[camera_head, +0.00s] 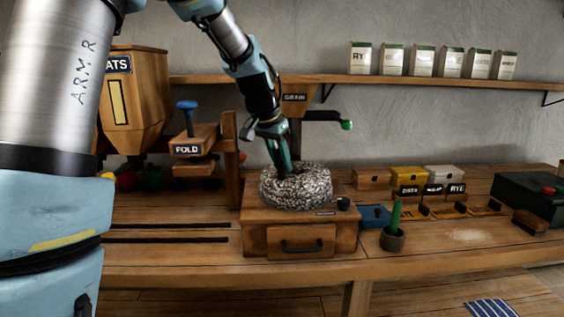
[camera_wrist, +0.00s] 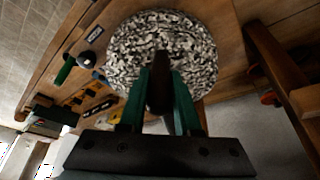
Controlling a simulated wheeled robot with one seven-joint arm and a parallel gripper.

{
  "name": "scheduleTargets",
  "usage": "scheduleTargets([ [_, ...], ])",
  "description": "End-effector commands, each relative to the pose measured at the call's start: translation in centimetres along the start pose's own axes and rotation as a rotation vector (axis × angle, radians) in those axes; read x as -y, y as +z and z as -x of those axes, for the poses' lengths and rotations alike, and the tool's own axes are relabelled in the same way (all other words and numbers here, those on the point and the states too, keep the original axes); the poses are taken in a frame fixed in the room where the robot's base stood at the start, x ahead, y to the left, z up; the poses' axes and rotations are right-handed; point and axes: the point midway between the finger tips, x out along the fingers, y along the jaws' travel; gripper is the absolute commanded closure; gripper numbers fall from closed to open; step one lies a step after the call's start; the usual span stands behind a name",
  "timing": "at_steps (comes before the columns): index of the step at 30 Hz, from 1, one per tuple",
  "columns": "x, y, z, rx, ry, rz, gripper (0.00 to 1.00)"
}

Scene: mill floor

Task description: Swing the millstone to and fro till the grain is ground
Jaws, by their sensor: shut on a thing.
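The millstone (camera_head: 310,190) is a round, speckled black-and-white stone lying on a wooden mill box (camera_head: 257,218) with a drawer (camera_head: 301,242) in its front. My gripper (camera_head: 283,166) reaches down to the stone's upper left part. In the wrist view the millstone (camera_wrist: 195,45) fills the upper middle, and my gripper (camera_wrist: 160,80) is shut on a dark upright handle (camera_wrist: 159,92) on the stone. A wooden hopper marked GRAIN (camera_head: 294,98) stands behind the stone, partly hidden by my arm. No grain or flour shows on the stone.
A wooden post (camera_head: 231,160) and the FOLD press (camera_head: 193,145) stand close left of the mill. A blue box (camera_head: 374,216) and a dark pot with a green stick (camera_head: 393,240) stand close right. Labelled boxes (camera_head: 408,178) sit behind them.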

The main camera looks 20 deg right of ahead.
Motion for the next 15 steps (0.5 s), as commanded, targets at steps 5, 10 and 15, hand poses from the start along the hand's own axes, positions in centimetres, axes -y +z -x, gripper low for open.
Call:
scheduleTargets([
  [5,0.02,-0.12,0.06,-0.003,-0.001,0.000,1.00],
  [10,0.00,-0.12,0.05,-0.003,-0.001,0.000,0.55],
  [15,-0.01,-0.07,0.03,-0.001,-0.001,0.001,0.39],
])
